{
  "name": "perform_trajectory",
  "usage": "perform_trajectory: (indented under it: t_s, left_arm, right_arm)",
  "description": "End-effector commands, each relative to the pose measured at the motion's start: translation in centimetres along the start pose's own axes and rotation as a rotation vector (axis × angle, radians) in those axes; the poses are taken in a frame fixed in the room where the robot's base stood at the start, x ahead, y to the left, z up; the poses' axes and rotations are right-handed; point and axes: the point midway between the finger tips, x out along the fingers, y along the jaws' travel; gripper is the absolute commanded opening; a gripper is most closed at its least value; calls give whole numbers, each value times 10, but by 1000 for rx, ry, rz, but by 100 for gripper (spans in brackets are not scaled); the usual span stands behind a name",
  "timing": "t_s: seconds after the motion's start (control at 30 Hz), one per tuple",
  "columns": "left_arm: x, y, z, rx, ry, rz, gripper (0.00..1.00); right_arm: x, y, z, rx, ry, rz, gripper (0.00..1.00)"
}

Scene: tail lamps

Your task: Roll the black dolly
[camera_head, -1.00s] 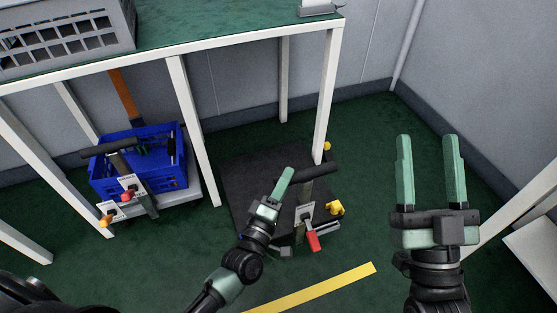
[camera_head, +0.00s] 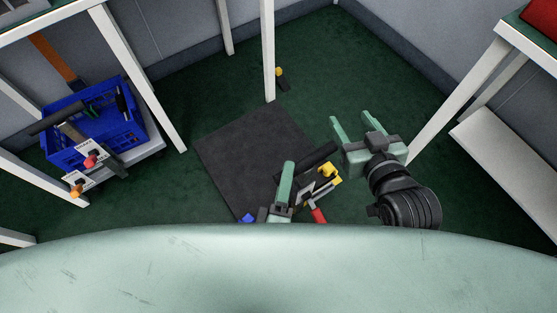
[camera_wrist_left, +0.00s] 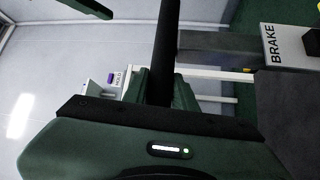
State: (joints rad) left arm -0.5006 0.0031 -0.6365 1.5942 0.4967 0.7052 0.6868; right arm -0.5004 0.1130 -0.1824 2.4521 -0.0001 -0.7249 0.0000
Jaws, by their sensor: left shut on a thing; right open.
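The black dolly has a flat dark platform (camera_head: 235,150) on the floor, in front of a white table leg. Its dark handle bar (camera_head: 322,155) stands over its near right side, with a red lever (camera_head: 318,215) and yellow parts (camera_head: 328,172) below. My left gripper (camera_head: 287,175) is at the bar. In the left wrist view the black bar (camera_wrist_left: 165,50) runs between its fingers (camera_wrist_left: 158,85), which are shut on it; a plate marked BRAKE (camera_wrist_left: 285,45) shows at the right. My right gripper (camera_head: 351,117) is open and empty, to the right of the handle.
A blue crate (camera_head: 100,128) sits on another cart with a handle, at left under the green-topped table. White table legs (camera_head: 268,60) stand beyond the dolly. A white shelf (camera_head: 510,150) is at right. My pale body covers the bottom.

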Motion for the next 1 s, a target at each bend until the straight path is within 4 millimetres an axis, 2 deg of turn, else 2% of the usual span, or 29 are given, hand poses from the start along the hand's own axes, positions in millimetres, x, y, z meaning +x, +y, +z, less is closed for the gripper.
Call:
perform_trajectory:
  t_s: [0.47, 0.5, 0.57, 0.87, 1.0]
  left_arm:
    - [-7, -1, 6, -1, -6, -6, 0]
    - [-7, -1, 7, -1, -6, -7, 36]
    - [-7, -1, 6, -1, -6, -7, 49]
    - [-5, 0, 4, 0, -2, -2, 49]
    - [-16, 0, 4, 1, -2, -4, 49]
  right_arm:
    - [0, 0, 2, 0, -12, 1, 56]
    - [0, 0, 2, 0, -12, 1, 56]
    - [0, 0, 2, 0, -12, 1, 56]
    - [0, 0, 2, 0, -11, 1, 56]
    - [-1, 0, 4, 0, -25, 1, 56]
